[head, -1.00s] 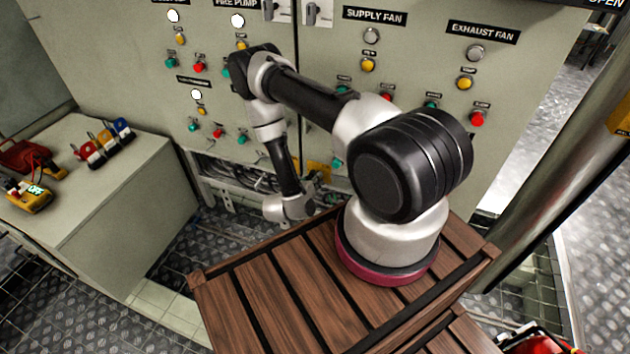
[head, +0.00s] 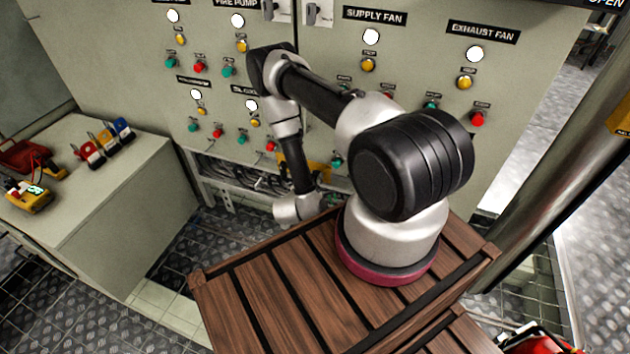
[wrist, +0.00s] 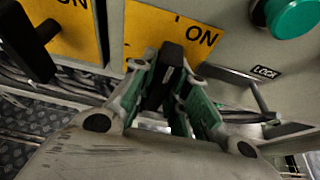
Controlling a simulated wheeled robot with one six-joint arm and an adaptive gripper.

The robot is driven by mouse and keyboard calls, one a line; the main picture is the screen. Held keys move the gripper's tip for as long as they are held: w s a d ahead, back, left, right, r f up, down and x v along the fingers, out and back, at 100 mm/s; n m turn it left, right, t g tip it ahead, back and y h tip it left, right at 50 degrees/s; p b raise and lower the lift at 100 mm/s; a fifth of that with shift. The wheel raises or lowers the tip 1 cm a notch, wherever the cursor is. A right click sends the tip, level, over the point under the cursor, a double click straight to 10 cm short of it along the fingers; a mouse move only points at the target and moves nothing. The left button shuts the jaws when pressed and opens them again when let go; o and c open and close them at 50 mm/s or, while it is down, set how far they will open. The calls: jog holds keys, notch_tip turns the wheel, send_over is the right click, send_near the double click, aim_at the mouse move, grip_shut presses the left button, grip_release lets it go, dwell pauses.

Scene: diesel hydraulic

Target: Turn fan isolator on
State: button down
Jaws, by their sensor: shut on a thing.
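In the wrist view a black isolator handle (wrist: 172,56) stands in front of a yellow plate (wrist: 143,27) marked ON. My gripper (wrist: 167,75) is shut on this handle, its green-lined fingers on either side of it. The handle points up in the picture, just left of the ON lettering. Its name label is not in view. In the head view my arm hides the handle and fingers; part of a yellow plate (head: 319,169) shows behind it. The supply fan lamp (head: 371,37) and exhaust fan lamp (head: 475,54) glow white.
A second black handle (wrist: 30,45) on a yellow plate is close left of my gripper. A green button (wrist: 290,14) and a LOCK label (wrist: 266,71) are to the right. A bench (head: 125,195) with tools stands left in the head view.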

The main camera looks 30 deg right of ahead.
jog(key=c, duration=1.4)
grip_release()
jog(key=v, duration=1.2)
jog(key=shift+r, duration=0.1)
jog(key=s+a, duration=0.2)
jog(key=a, duration=0.1)
jog(key=s+a, duration=0.3)
jog(key=shift+a, duration=0.1)
